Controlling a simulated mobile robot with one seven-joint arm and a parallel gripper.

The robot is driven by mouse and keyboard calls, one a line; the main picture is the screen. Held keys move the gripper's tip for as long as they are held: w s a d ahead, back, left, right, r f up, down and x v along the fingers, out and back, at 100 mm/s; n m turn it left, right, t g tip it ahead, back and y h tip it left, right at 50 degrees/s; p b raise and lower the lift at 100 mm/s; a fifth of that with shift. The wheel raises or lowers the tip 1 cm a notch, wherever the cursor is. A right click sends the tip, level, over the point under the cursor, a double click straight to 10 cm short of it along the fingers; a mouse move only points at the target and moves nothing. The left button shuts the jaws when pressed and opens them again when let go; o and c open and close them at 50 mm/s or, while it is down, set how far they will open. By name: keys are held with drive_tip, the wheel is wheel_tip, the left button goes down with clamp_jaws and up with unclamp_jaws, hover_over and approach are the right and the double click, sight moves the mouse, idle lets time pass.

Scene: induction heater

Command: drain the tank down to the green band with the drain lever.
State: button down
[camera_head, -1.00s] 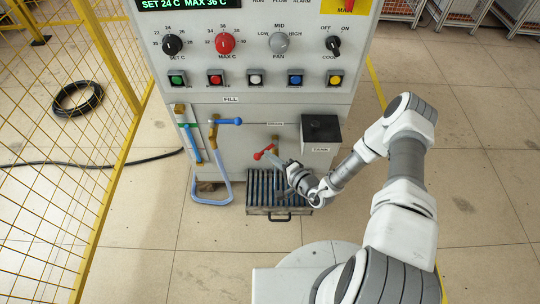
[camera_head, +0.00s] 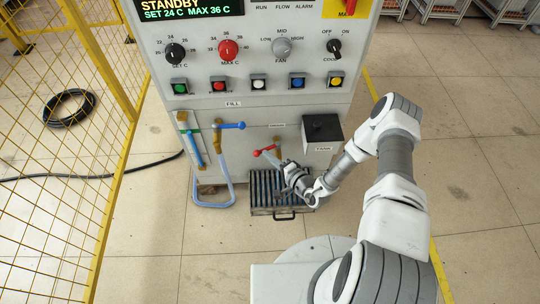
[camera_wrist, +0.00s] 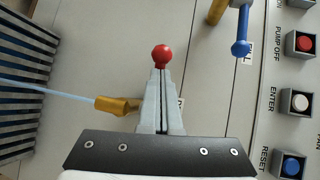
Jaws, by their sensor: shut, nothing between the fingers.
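The drain lever (camera_head: 264,150) is red and sits low on the cabinet front, pointing left in the head view. Its round red end (camera_wrist: 162,55) shows just beyond my fingertips in the wrist view; the rest is hidden behind the fingers. My gripper (camera_head: 283,164) is shut and empty, close by the lever; I cannot tell if it touches. A brass spout (camera_wrist: 117,105) lets out a thin pale-blue stream (camera_wrist: 50,95). The sight tube (camera_head: 195,147) holds blue liquid, with a green band (camera_head: 190,130) near its top; the exact level is too small to read.
A slatted drain grate (camera_head: 270,190) lies below the spout. The blue fill lever (camera_head: 230,125) and a looped hose (camera_head: 213,204) are left of the drain lever. A dark-topped tank box (camera_head: 322,128) is to the right. A yellow mesh fence (camera_head: 60,170) stands at left.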

drive_tip(key=shift+w+a+p, duration=0.7)
drive_tip(key=shift+w+a, duration=0.15)
drive_tip(key=shift+a, duration=0.15)
drive_tip(key=shift+w, duration=0.1)
idle(0.5)
